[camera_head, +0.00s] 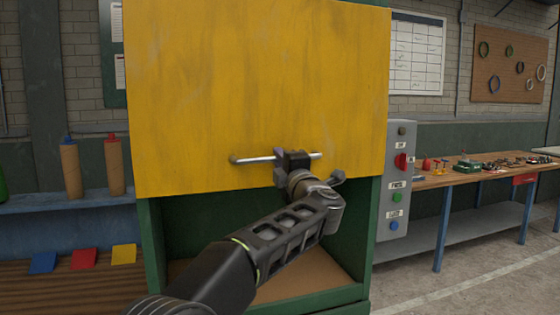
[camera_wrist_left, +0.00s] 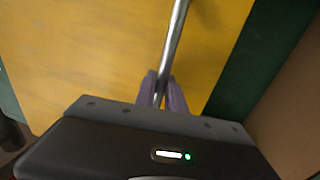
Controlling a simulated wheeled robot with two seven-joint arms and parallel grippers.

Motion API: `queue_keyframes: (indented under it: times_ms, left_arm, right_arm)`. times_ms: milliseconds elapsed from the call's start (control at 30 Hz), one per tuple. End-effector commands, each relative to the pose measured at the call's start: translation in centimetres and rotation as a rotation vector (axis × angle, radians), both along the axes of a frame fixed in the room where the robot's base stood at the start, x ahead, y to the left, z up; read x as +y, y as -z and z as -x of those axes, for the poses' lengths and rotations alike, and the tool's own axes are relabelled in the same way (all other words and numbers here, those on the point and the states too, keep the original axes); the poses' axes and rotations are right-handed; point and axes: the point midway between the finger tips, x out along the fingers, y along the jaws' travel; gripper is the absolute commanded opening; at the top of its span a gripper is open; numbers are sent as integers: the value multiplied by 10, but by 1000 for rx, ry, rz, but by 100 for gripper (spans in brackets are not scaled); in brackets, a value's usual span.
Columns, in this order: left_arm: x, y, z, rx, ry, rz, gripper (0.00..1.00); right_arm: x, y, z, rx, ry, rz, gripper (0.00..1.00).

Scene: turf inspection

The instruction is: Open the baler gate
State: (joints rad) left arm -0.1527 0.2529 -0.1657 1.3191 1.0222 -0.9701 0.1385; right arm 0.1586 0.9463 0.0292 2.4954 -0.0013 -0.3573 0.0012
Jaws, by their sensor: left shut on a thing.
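The baler gate (camera_head: 250,80) is a large scuffed yellow panel in a green frame. Its lower edge stands well above the frame's floor, so the lower part of the chamber shows open beneath it. A horizontal metal bar handle (camera_head: 255,159) is fixed near the gate's lower edge. My left gripper (camera_head: 292,158) is shut on the handle, right of its middle. In the left wrist view the two fingers (camera_wrist_left: 162,92) close around the bar (camera_wrist_left: 175,35), with the yellow gate (camera_wrist_left: 110,50) behind. My right gripper is in neither view.
A grey control box (camera_head: 396,180) with red, green and blue buttons stands right of the frame. A workbench (camera_head: 460,178) with small items is farther right. A blue shelf (camera_head: 60,202) with two brown cylinders is at left. The chamber floor (camera_head: 310,286) looks bare where visible.

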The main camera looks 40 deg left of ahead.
Motion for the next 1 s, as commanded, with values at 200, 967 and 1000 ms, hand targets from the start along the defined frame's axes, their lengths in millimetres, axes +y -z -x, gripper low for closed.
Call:
queue_keyframes:
  times_ms: [200, 967, 1000]
  left_arm:
    - [0, 1, 0, 0, 0, 0, 22]
    - [-29, 10, 19, 0, 3, 0, 36]
    - [-35, 11, 23, 0, 3, 0, 36]
  right_arm:
    - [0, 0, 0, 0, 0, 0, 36]
    - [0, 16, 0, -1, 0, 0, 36]
    - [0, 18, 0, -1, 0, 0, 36]
